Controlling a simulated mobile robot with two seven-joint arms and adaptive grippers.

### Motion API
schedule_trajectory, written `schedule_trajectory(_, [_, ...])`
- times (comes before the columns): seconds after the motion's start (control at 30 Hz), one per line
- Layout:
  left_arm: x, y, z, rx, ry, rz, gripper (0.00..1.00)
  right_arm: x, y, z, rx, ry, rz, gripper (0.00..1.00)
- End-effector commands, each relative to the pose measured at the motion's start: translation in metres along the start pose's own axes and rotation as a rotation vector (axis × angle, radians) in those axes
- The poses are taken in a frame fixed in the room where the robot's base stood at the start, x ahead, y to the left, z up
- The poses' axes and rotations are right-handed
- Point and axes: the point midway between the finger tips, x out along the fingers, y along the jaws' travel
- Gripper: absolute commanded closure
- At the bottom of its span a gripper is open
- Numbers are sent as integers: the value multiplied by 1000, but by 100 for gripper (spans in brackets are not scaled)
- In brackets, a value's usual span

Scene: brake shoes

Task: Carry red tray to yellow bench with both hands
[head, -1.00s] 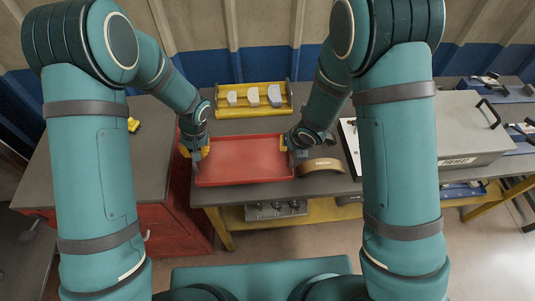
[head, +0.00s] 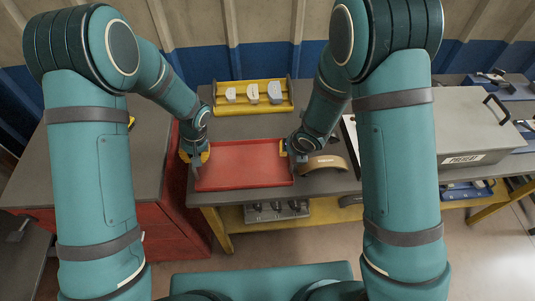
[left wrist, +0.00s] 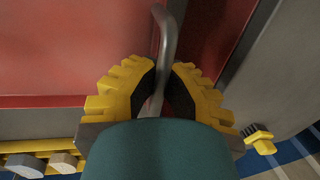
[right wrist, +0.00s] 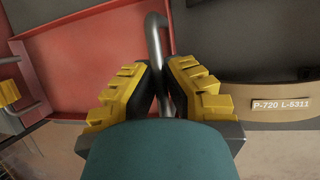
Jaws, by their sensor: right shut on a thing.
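The red tray (head: 243,163) is flat and looks empty. It is over the grey top of the yellow-framed bench (head: 285,219), near its front edge. I cannot tell whether it touches the top. My left gripper (head: 195,156) is at the tray's left end. In the left wrist view its yellow fingers (left wrist: 164,85) close around a grey bar handle (left wrist: 168,30). My right gripper (head: 291,152) is at the right end. In the right wrist view its fingers (right wrist: 162,85) are shut on the other bar handle (right wrist: 153,30).
A yellow rack (head: 252,108) with several pale blocks stands behind the tray. A brown curved brake shoe (head: 322,163) lies close to its right. A grey case (head: 478,125) stands further right. A grey-topped red cabinet (head: 168,225) is at the left.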

Motion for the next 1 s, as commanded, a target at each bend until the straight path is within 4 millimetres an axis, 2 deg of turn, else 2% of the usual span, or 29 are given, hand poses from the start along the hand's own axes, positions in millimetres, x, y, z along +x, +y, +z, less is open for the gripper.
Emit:
schedule_trajectory(0.03, [0,3,0,4,3,4,83,1,3,0,-5,-1,6,80])
schedule_trajectory(0.07, [0,3,0,3,3,4,72,0,3,0,-4,-1,6,69])
schedule_trajectory(0.1, [-1,3,0,3,3,4,64,0,3,0,-4,-1,5,66])
schedule_trajectory(0.47, [-5,1,0,1,2,1,64,0,1,0,-1,0,2,66])
schedule_trajectory(0.57, [-16,1,-1,0,5,2,64,0,1,0,-1,0,1,66])
schedule_trajectory(1.0, [-100,2,0,1,6,4,64,0,0,0,0,0,1,66])
